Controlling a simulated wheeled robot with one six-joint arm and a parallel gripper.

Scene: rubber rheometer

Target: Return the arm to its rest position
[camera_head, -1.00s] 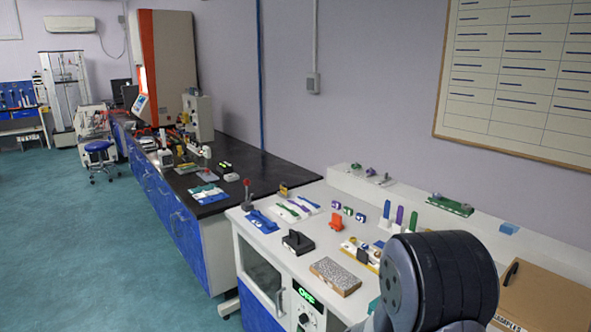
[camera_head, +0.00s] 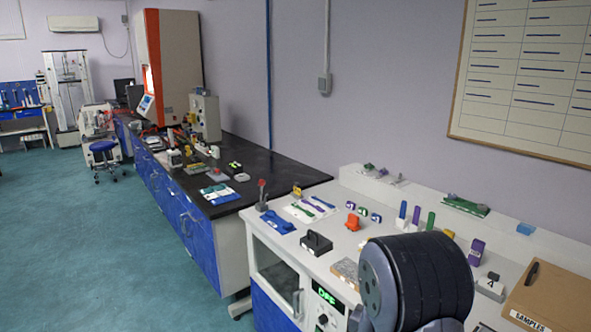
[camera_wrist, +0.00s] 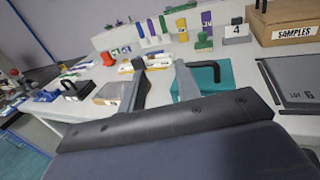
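My arm shows in the head view as a large dark cylindrical link (camera_head: 418,278) at the lower right, in front of the white bench (camera_head: 340,228). My gripper is hidden in that view.
A SAMPLES box (camera_head: 552,298) stands at the right. Open floor (camera_head: 90,250) lies left of the benches.

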